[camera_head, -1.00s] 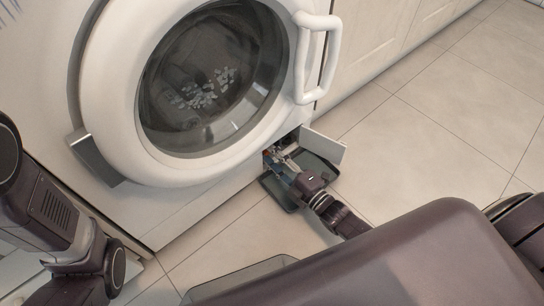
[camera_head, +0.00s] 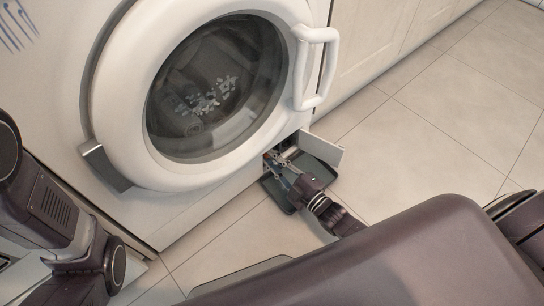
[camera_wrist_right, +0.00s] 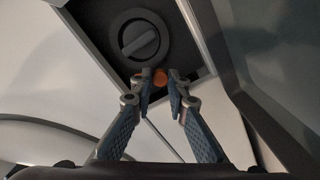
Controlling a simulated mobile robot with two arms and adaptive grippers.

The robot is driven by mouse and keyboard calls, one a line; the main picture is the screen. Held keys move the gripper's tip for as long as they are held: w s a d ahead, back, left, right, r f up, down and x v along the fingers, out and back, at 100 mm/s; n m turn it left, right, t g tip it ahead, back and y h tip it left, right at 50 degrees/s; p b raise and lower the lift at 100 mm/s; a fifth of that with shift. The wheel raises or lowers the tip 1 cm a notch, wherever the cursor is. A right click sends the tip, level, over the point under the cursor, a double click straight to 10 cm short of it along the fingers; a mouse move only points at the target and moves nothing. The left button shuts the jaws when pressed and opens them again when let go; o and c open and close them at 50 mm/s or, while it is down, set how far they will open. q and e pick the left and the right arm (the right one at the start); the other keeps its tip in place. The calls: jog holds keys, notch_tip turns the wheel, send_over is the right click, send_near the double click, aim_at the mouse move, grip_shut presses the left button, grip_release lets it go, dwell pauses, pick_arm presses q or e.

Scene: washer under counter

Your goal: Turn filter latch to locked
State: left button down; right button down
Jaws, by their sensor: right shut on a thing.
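The washer's filter opening (camera_head: 271,157) is at its lower right corner, with a white flap (camera_head: 324,152) swung open. In the right wrist view, a round grey filter cap (camera_wrist_right: 140,38) with a raised bar grip sits in the dark recess. A small orange latch (camera_wrist_right: 160,78) is just below the cap. My right gripper (camera_head: 280,164) reaches into the opening. In the wrist view its fingertips (camera_wrist_right: 160,84) are closed in on the orange latch from both sides. The latch's shape is mostly hidden by the fingers. My left arm shows at the left, but its gripper does not.
A dark shallow tray (camera_head: 283,194) lies on the floor under the opening. The round washer door (camera_head: 121,125) is shut, with a white handle (camera_head: 316,68) above the flap. White cabinets (camera_head: 370,40) stand right of the washer. The tiled floor (camera_head: 430,130) at right is clear.

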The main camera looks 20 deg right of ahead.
jog(key=c, duration=1.9)
grip_release()
